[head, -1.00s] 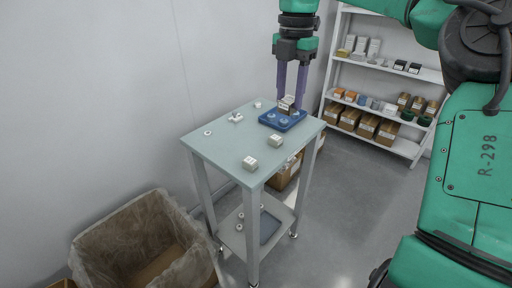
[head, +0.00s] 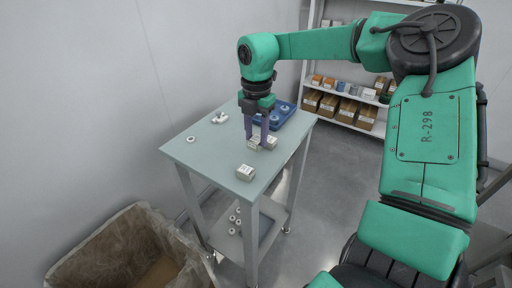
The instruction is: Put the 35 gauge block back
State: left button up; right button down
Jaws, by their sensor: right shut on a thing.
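My right gripper (head: 257,144) is shut on a small pale gauge block (head: 254,142), low over the middle of the table, its fingers pointing down. The fingers partly hide this block, and I cannot tell whether it touches the tabletop. A second pale block (head: 271,142) is close to its right; I cannot tell whether the two touch. A third pale block (head: 245,173) with dark marks on top sits nearer the table's front corner. The marks are too small to read, so I cannot tell which is the 35. My left gripper is out of view.
A blue tray (head: 289,121) with round seats is at the table's back right. A white ring (head: 191,140) and a small white part (head: 220,117) lie at the left. The table (head: 205,153) has free room around them. A lined bin (head: 112,238) stands front left.

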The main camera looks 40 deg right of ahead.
aim_at(257, 138)
notch_tip(257, 138, down, 4)
jog(key=shift+s+f, duration=0.15)
jog(key=shift+c, duration=2.2)
grip_release()
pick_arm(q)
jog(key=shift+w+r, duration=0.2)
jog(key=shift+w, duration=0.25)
pick_arm(e)
jog(key=shift+r, duration=0.4)
notch_tip(257, 138, up, 11)
jog(key=shift+r, duration=0.15)
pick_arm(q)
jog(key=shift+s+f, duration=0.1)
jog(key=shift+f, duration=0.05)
